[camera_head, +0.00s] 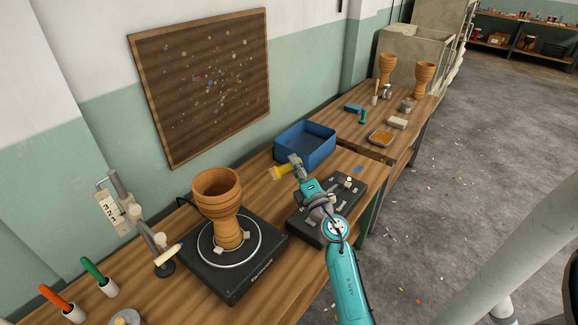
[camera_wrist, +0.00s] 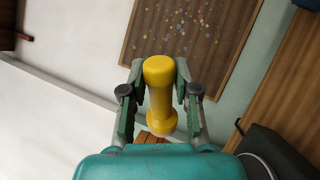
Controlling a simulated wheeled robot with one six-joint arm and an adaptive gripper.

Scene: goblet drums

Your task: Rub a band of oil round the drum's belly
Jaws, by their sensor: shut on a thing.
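The drum (camera_head: 218,195) is a tan wooden goblet with ringed grooves. In the wrist view my gripper (camera_wrist: 160,92) is shut on a yellow tool (camera_wrist: 161,105) with a rounded, wider end and a narrower waist. The yellow tool (camera_head: 281,172) points left toward the drum in the head view. A shallow tray of amber liquid (camera_head: 380,138) sits on the far bench.
A blue bin (camera_head: 305,146) stands behind my gripper. A dark tool board (camera_head: 321,222) lies below my arm. A jointed stand with a pen-like tip (camera_head: 168,255) is left of the turntable. More goblet drums (camera_head: 424,78) stand on the far bench.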

